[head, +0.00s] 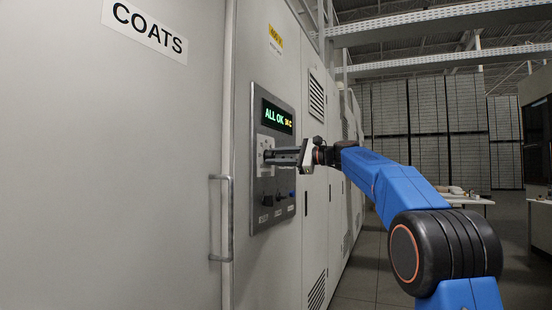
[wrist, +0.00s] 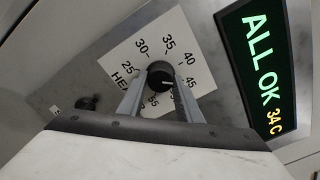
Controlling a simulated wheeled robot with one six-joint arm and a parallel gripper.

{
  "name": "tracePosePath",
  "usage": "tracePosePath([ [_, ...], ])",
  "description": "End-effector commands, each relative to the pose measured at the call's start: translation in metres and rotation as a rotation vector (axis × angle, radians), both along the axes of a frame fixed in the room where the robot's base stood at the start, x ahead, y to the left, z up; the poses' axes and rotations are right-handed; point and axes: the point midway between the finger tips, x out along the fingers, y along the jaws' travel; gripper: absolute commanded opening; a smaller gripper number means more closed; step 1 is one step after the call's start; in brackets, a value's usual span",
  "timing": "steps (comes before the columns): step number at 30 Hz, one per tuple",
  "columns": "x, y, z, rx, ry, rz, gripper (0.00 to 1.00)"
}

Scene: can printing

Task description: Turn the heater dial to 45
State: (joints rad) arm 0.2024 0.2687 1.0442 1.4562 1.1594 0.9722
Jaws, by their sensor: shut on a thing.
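The heater dial (wrist: 158,76) is a round black knob on a white scale plate (wrist: 122,60) with printed numbers, 25, 30, 35, 40, 45 and 55 among them. A short pale mark on the knob points right, roughly toward the 45. My gripper (wrist: 160,95) is shut on the dial, one finger on each side. The fingers hide part of the lower scale. In the head view my gripper (head: 272,156) reaches left to the grey control panel (head: 284,220); the dial is mostly hidden there.
The display (head: 277,116) above the dial reads ALL OK with 34 C in the wrist view. Several smaller black and blue knobs (head: 268,199) sit below the dial. A cabinet door handle (head: 221,218) stands out to the left. The aisle floor at right is open.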

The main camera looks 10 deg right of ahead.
Motion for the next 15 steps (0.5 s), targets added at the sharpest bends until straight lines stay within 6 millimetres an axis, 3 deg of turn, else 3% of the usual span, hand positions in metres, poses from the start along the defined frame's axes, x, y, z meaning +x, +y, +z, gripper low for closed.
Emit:
tracePosePath([
  [15,0.0005,-0.0006,-0.0021,0.055,0.08,-0.001,0.09],
])
